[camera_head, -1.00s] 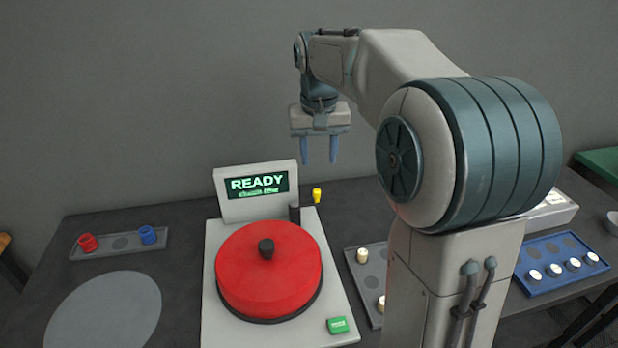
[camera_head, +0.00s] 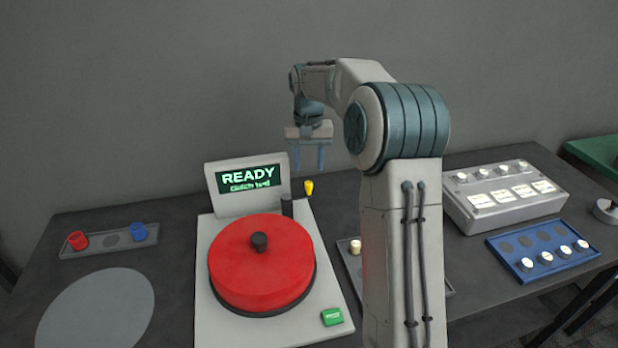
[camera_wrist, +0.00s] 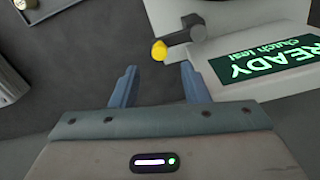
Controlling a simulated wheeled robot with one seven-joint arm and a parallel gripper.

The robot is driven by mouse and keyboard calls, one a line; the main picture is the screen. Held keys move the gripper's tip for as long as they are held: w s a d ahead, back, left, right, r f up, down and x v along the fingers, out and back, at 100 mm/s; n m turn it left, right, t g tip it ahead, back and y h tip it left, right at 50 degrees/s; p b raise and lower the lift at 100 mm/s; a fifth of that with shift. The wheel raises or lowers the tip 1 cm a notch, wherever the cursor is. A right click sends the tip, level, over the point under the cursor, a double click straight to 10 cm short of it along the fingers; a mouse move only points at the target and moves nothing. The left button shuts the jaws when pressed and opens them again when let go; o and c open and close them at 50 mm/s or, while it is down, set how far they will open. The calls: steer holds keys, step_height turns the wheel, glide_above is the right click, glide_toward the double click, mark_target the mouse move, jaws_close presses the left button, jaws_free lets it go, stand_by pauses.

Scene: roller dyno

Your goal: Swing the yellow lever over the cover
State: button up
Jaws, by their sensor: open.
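The yellow lever (camera_head: 309,188) has a yellow knob on a dark pivot post (camera_head: 288,204), at the back right of the white machine (camera_head: 209,318). The red cover (camera_head: 262,272), round with a black knob, sits on the machine, and the lever points away from it. My gripper (camera_head: 309,170) is open and empty, above and behind the lever knob. In the wrist view my gripper (camera_wrist: 157,72) has its fingers apart, and the yellow knob (camera_wrist: 159,50) appears just beyond the fingertips. I cannot tell the exact gap.
The READY screen (camera_head: 249,179) stands beside the lever. A green button (camera_head: 332,317) is at the machine's front right. A tray with red and blue pieces (camera_head: 72,252) lies left. A grey box (camera_head: 512,212) and blue tray (camera_head: 515,276) lie right. My arm hides part of the middle tray.

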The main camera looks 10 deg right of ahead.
mark_target(309, 182)
step_height(309, 182, down, 6)
steer(key=shift+r, duration=0.15)
jaws_close()
steer(key=shift+d, duration=0.1)
